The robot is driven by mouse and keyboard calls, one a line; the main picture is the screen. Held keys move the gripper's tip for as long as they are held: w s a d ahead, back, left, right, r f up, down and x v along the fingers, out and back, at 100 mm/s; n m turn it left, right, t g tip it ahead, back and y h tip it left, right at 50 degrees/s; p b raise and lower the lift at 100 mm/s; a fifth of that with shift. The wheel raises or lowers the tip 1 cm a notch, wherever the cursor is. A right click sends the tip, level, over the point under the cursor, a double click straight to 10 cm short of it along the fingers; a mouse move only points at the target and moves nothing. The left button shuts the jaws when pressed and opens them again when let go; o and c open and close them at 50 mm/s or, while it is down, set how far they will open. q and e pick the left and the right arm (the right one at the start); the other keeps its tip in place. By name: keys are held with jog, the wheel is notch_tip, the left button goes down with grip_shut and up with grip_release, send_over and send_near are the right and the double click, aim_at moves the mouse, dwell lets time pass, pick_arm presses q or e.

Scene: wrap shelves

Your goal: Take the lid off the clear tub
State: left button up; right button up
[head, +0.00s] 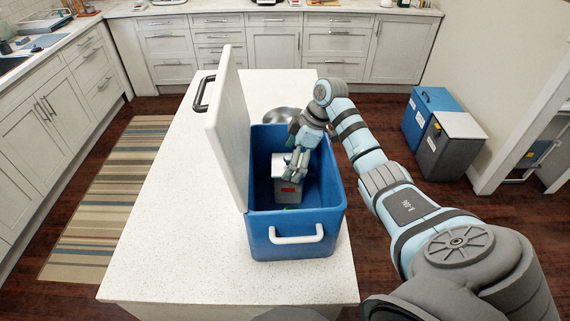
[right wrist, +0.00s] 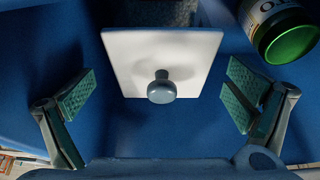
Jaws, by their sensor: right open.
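A square tub (head: 286,186) with a red mark on its front stands inside the blue cooler (head: 262,226). In the right wrist view its pale square lid (right wrist: 125,62) with a round grey-blue knob (right wrist: 161,87) shows from above. The lid covers the tub, and the tub's walls are mostly hidden there. My right gripper (head: 296,168) is down inside the cooler over the tub. In the right wrist view the right gripper (right wrist: 160,98) is open and empty, its green pads apart on either side of the knob. My left gripper is out of view.
The cooler's white lid (head: 228,125) stands open on its left side. A jar with a green cap (right wrist: 290,43) is at upper right in the wrist view. A metal bowl (head: 280,115) sits behind the cooler on the white counter (head: 165,200), whose left part is clear.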

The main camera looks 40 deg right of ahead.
jog(key=shift+s+r, duration=0.15)
jog(key=shift+s, duration=0.1)
jog(key=c, duration=1)
jog(key=shift+c, duration=0.4)
